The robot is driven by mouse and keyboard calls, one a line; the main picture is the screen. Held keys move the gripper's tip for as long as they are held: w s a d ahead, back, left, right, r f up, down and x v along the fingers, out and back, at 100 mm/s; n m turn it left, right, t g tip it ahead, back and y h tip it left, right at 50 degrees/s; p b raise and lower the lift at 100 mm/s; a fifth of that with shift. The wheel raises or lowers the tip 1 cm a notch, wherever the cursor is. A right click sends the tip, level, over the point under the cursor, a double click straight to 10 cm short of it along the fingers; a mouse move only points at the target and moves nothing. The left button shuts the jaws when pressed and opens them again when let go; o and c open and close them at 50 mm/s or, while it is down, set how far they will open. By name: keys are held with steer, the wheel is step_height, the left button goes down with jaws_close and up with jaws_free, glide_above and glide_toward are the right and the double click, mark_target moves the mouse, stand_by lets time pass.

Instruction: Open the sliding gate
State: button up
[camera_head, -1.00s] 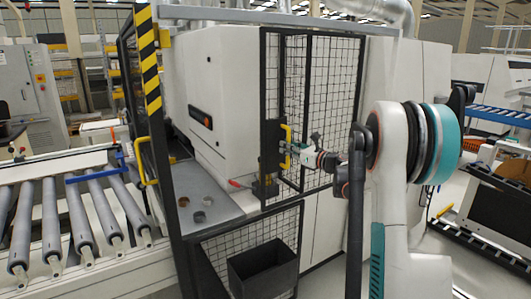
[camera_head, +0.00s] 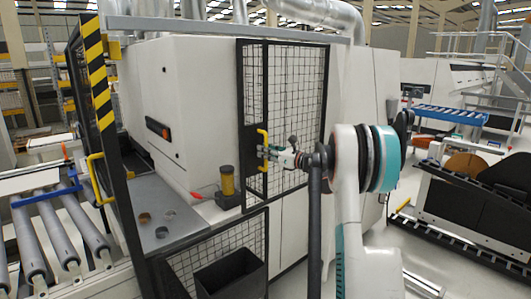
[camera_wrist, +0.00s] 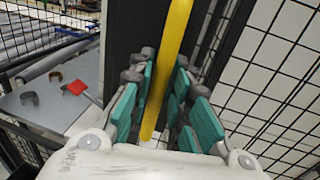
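The sliding gate (camera_head: 292,115) is a black-framed wire mesh panel on the front of the white machine. Its yellow handle (camera_head: 262,150) is an upright bar near the gate's left side. My gripper (camera_head: 271,152) is at the handle.
A yellow and black canister (camera_head: 227,182) stands left of the gate on the grey machine table (camera_head: 165,205). A black bin (camera_head: 231,275) sits below. A striped post (camera_head: 98,75) and another yellow handle (camera_head: 100,178) are at left. Floor is clear at lower right.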

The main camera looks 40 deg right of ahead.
steer(key=shift+o, duration=0.4)
steer(key=s+d, duration=0.2)
steer(key=s, duration=0.9)
steer(key=shift+s+d, duration=0.15)
steer(key=shift+s, duration=0.25)
